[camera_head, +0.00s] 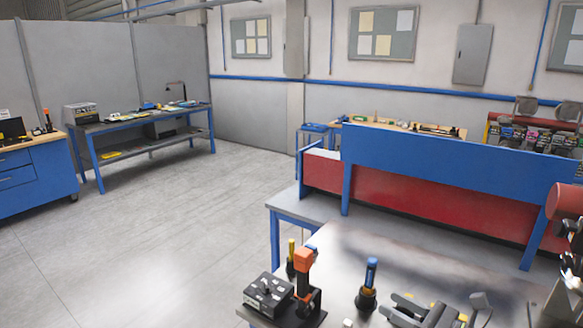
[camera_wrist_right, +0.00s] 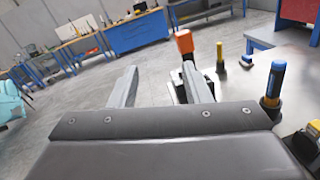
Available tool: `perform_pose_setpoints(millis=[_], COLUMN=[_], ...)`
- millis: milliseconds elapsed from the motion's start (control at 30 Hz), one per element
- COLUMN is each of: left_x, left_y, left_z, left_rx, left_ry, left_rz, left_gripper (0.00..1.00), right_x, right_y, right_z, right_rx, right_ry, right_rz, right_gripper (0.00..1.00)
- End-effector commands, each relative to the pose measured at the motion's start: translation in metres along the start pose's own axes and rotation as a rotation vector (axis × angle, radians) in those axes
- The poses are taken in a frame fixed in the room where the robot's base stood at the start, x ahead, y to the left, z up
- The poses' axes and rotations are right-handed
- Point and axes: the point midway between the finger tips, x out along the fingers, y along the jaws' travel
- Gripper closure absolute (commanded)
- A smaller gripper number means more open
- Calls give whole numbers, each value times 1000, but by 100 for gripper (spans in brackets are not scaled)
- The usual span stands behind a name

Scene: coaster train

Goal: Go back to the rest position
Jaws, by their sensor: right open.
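My right gripper (camera_head: 438,304) is low in the head view, over the near worktable (camera_head: 345,262). In the right wrist view its two grey fingers (camera_wrist_right: 160,88) stand apart with nothing between them. A black tool with an orange top (camera_head: 304,272) stands on the table left of the gripper in the head view. It also shows just beyond the right finger in the wrist view (camera_wrist_right: 185,43). A blue-topped black tool (camera_head: 369,285) stands between it and the gripper. My left gripper is not in view.
A black box (camera_head: 268,294) and a yellow-handled tool (camera_head: 291,255) stand at the table's left side. A blue-and-red barrier (camera_head: 425,190) runs behind the table. Benches (camera_head: 148,118) line the far left. The grey floor (camera_head: 140,235) between is clear.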

Motion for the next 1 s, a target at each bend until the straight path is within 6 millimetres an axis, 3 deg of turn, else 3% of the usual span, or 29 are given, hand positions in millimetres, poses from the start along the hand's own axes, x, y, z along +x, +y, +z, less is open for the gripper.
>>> perform_pose_setpoints(millis=[233,367,467,567,767,867,1000], left_x=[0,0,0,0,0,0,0], left_y=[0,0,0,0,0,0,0], left_z=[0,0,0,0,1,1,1], left_rx=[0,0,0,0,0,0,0], left_ry=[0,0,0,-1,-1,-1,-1], left_rz=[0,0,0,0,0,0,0], left_gripper=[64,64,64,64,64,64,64], right_x=[-40,-74,-103,-132,-189,-212,-240], right_y=[-3,-17,-28,-37,-36,-23,12], right_z=[41,44,35,17,-46,-84,-136], right_rx=[482,758,975,1195,1629,1836,2098], right_ry=[-449,-661,-812,-954,-1203,-1306,-1418], right_rz=[-164,-269,-361,-463,-712,-862,-1098], right_gripper=[56,56,56,56,56,56,56])
